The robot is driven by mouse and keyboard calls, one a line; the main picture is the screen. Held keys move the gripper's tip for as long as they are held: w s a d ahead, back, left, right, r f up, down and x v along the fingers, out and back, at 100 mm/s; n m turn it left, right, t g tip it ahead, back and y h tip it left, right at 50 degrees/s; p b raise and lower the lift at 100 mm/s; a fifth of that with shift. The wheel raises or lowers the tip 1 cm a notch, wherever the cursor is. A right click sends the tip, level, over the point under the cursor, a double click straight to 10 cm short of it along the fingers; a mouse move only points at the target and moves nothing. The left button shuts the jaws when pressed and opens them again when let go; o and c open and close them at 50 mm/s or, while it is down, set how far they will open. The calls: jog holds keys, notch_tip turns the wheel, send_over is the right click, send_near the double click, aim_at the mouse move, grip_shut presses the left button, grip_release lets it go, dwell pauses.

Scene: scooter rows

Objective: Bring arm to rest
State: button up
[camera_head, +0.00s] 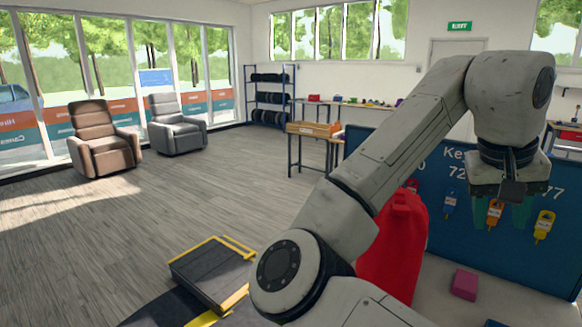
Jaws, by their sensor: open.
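My arm crosses the right half of the head view, raised and bent at the elbow. My gripper (504,208) hangs at its end, pointing down, with its two greenish fingers apart and nothing seen between them. It is in front of a blue key board (480,245). Key tags hang there: a blue one (450,203), an orange one (495,212) and a yellow one (544,226). I cannot tell how far the fingers are from the board or the tags.
A red bag (396,248) stands behind my forearm, partly hidden. A pink block (464,284) lies below the board. A black, yellow-edged platform (212,270) is on the floor at lower left. Two armchairs (104,140) stand by the windows. The middle floor is clear.

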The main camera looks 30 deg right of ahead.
jog(key=w+a+f+n+t+h, duration=0.1)
jog(key=w+f+n+h, duration=0.15)
jog(key=f, duration=0.65)
jog(key=w+f+n+t+h, duration=0.2)
jog(key=w+f+n, duration=0.15)
jog(key=f, duration=0.55)
jog(key=s+a+f+n+y, duration=0.1)
jog(key=s+a+f+y, duration=0.1)
jog(key=a+f, duration=0.45)
jog(key=s+a+f+n+y, duration=0.2)
jog(key=a+f, duration=0.1)
jog(key=f, duration=0.7)
jog(key=s+a+f+n+g+y, duration=0.1)
jog(key=s+a+f+y, duration=0.3)
jog(key=s+a+f, duration=0.6)
jog(key=shift+s+a+g, duration=0.25)
jog(key=shift+a+g, duration=0.05)
jog(key=shift+a, duration=0.65)
